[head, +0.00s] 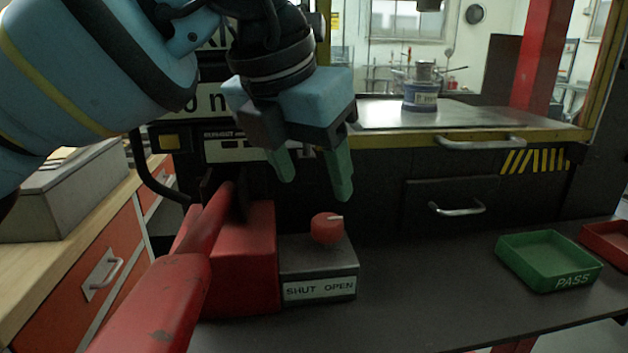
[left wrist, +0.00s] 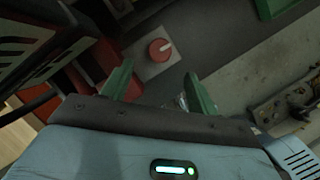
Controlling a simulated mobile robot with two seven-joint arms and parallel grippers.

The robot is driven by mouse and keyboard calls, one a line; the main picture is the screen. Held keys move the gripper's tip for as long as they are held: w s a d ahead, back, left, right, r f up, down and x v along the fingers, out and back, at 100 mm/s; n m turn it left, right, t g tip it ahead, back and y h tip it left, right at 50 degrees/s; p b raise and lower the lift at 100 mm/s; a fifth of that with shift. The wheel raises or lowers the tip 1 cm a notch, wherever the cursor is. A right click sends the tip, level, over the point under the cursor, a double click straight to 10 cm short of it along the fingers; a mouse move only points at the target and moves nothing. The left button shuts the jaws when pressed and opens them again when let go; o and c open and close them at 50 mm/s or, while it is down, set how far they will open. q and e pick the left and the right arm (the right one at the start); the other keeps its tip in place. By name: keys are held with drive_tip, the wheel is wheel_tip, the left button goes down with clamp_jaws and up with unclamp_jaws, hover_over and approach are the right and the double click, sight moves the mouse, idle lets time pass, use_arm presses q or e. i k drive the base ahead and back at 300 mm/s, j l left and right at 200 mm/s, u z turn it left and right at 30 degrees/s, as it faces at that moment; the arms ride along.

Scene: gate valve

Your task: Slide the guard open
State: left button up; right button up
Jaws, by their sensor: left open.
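The guard looks like a clear panel in a yellow frame (head: 400,138) across the press front; its lower edge carries a silver handle (head: 481,142). The panel stands in front of the metal bed, and I see no open gap. My left gripper (head: 316,185) is open and empty, fingers pointing down, left of the handle and apart from it. In the left wrist view the open green fingers (left wrist: 159,72) have nothing between them. The guard handle cannot be made out there. My right gripper is not in view.
A red knob (head: 326,228) stands on a grey box (head: 318,265) marked SHUT OPEN, below my left gripper. A red lever (head: 165,290) and red block (head: 245,255) are left of it. A drawer handle (head: 457,208) and green PASS tray (head: 548,261) are at right.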

sight(485, 139)
drive_tip(key=k+l, duration=0.15)
drive_tip(key=k, duration=0.35)
drive_tip(key=k+l, duration=0.15)
drive_tip(key=k, duration=0.35)
drive_tip(key=k+l, duration=0.15)
drive_tip(key=k, duration=0.3)
